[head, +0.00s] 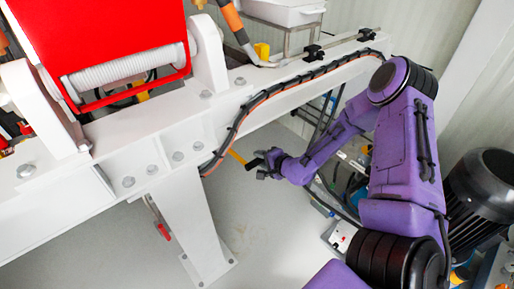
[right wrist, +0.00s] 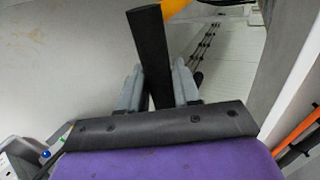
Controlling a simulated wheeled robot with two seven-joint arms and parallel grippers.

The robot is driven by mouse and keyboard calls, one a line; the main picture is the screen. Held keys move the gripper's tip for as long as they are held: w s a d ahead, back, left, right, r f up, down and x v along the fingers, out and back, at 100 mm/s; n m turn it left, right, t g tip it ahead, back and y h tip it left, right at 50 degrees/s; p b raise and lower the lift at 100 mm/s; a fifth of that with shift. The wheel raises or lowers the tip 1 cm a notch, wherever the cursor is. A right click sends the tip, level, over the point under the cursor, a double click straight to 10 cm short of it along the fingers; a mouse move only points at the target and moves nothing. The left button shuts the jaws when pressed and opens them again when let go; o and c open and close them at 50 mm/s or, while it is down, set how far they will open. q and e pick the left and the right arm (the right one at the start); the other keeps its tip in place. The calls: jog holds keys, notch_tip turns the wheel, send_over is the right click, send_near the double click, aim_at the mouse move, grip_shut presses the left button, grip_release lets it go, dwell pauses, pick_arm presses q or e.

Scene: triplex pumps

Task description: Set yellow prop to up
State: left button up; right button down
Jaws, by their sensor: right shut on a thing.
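The yellow prop (head: 238,156) shows as a short yellow bar below the white beam in the head view. In the right wrist view its yellow part (right wrist: 172,8) is at the top edge, and a black grip (right wrist: 148,42) runs down from it between my fingers. My right gripper (head: 268,162) is at the prop's black end in the head view. In the right wrist view the gripper (right wrist: 158,80) is shut on the black grip, which stands slightly tilted. The prop's far end is hidden or cut off. My left gripper is not in view.
A white steel beam (head: 180,140) with black and orange cables runs above my gripper. A white leg (head: 190,220) stands to the left. A red panel (head: 125,35) is at upper left. A black motor (head: 483,190) is at right. Grey floor (head: 270,235) lies open below.

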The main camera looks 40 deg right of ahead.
notch_tip(320, 180, up, 3)
jog(key=shift+w+f+p, duration=0.15)
jog(key=shift+f+p, duration=0.05)
jog(key=shift+p, duration=0.6)
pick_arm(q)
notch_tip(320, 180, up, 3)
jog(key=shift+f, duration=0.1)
pick_arm(e)
jog(key=shift+w+r, duration=0.1)
jog(key=shift+w, duration=0.1)
jog(key=shift+w+d+r, duration=0.1)
jog(key=shift+w+r, duration=0.1)
jog(key=c, duration=0.9)
grip_release()
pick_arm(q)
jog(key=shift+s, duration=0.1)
pick_arm(e)
jog(key=shift+s, duration=0.2)
jog(key=shift+s+f, duration=0.1)
pick_arm(q)
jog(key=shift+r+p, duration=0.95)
jog(key=shift+p, duration=0.1)
pick_arm(e)
jog(key=v, duration=1)
jog(key=shift+s, duration=0.25)
